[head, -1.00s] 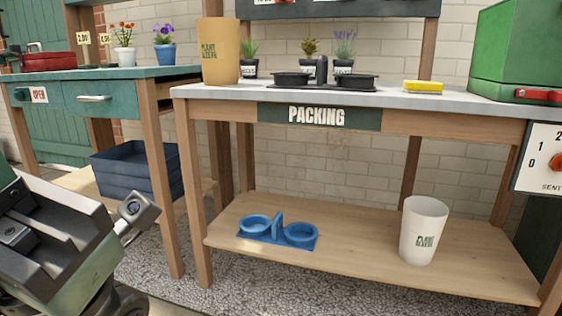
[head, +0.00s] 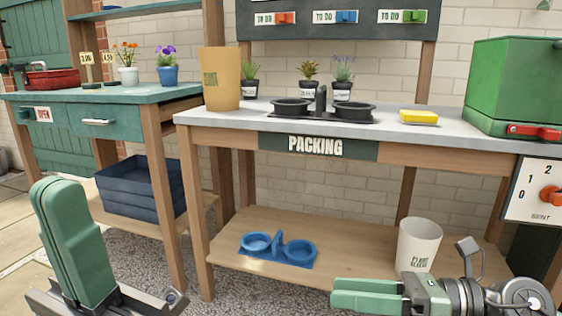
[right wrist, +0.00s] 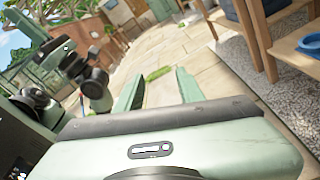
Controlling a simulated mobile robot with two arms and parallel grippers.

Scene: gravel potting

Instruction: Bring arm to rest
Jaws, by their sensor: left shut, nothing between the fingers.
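My left gripper (head: 58,190) shows at the lower left of the head view. Its green fingers point up and are together, with nothing held. It is in front of the teal bench, apart from it. My right gripper (head: 334,293) is at the lower right of the head view, its fingers pointing left, in front of the packing table's lower shelf. In the right wrist view its two green fingers (right wrist: 160,78) stand apart with nothing between them, above the paving.
The packing table (head: 440,128) holds a tan pot (head: 221,80), a black two-cup tray (head: 321,117), potted plants, a yellow sponge (head: 419,117) and a green machine (head: 515,80). Its lower shelf holds a blue tray (head: 278,250) and a white pot (head: 418,243). Navy crates (head: 140,188) sit left.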

